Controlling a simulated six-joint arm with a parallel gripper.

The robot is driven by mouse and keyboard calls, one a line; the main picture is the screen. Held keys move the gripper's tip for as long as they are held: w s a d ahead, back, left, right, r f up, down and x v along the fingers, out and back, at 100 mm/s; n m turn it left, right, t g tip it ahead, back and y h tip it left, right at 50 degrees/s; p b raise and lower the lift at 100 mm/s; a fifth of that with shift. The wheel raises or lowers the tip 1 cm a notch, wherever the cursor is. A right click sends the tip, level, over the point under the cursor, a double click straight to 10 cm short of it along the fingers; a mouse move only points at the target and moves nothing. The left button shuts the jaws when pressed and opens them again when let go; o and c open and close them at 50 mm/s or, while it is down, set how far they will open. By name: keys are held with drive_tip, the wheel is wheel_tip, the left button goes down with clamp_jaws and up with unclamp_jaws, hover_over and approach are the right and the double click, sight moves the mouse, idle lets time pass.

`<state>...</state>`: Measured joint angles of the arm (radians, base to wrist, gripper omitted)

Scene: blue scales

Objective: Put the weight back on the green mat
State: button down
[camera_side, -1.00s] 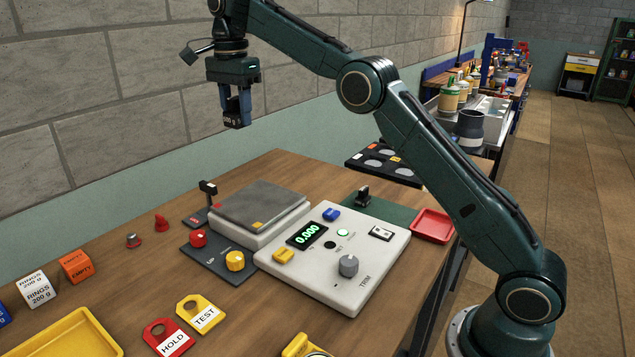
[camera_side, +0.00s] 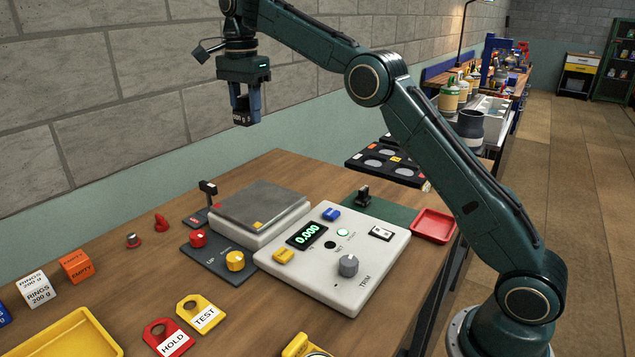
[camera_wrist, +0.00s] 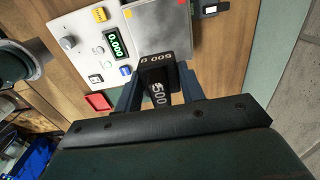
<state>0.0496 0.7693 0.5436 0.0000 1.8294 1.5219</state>
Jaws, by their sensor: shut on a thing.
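My gripper (camera_side: 245,114) is shut on a dark weight (camera_side: 243,118) and holds it high above the bench, behind the scale. In the wrist view the weight (camera_wrist: 157,73) sits between the two blue fingers and reads "500 g". The green mat (camera_side: 391,209) lies behind the scale's control panel, partly hidden by it. A black knob-topped item (camera_side: 363,197) stands at the mat's left part. The scale's grey pan (camera_side: 262,205) is empty, and the display (camera_side: 307,234) reads 0.000.
A red tray (camera_side: 433,225) sits right of the mat. A black rack with round recesses (camera_side: 382,161) stands at the back. The HOLD tag (camera_side: 168,337), TEST tag (camera_side: 201,313) and yellow tray (camera_side: 70,335) lie in front. A small post (camera_side: 208,190) rises left of the pan.

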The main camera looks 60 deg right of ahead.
drive_tip(key=s+d, duration=0.4)
drive_tip(key=d, duration=0.5)
hover_over(394, 215)
wheel_tip(394, 215, down, 7)
wheel_tip(394, 215, down, 20)
drive_tip(key=shift+f, duration=0.1)
idle(0.7)
drive_tip(key=c, duration=1.3)
unclamp_jaws()
drive_tip(key=shift+f, duration=0.15)
drive_tip(key=o, duration=0.4)
drive_tip(key=shift+o, duration=0.2)
